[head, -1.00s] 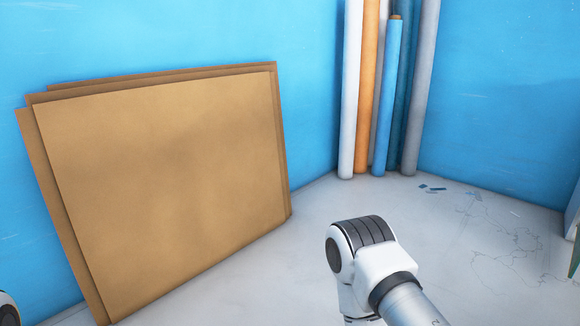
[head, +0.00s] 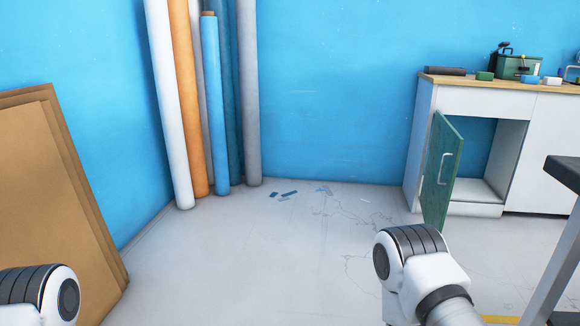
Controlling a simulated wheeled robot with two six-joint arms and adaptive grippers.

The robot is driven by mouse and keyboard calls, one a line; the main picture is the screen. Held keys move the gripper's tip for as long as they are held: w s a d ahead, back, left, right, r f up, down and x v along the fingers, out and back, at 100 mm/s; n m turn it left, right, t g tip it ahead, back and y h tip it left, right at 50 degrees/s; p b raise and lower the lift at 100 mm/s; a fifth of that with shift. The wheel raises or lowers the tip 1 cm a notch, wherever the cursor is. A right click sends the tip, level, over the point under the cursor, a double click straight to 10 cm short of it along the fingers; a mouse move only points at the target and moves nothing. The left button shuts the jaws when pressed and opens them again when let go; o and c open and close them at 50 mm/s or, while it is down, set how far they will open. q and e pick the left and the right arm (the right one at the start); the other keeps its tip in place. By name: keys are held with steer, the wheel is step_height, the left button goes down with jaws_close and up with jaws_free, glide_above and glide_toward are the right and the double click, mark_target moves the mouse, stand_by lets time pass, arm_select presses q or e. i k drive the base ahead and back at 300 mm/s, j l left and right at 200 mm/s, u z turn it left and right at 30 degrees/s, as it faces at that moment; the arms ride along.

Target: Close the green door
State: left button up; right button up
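The green door (head: 441,172) stands open on the white cabinet (head: 412,150) at the right of the head view. It is swung out toward me from the left side of the opening and has a pale handle (head: 444,168). The cabinet's inside shows, and its visible part looks empty. Parts of both my arms show along the bottom edge, one at the lower left and one at the lower right. Neither gripper is in the frame. The arm parts are apart from the door.
A dark table (head: 566,170) stands at the right edge, in front of the cabinet. Brown boards (head: 40,190) lean at the left. Several upright rolls (head: 183,100) stand in the corner. Small scraps (head: 289,193) lie on the floor. The middle floor is mostly clear.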

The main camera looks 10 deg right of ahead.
mark_target(446, 146)
steer(key=i+j+z, duration=0.1)
steer(key=i+z, duration=0.2)
steer(key=i, duration=0.2)
steer(key=i+j+z, duration=0.3)
steer(key=i, duration=0.2)
steer(key=i+j+z, duration=0.3)
steer(key=i, duration=0.2)
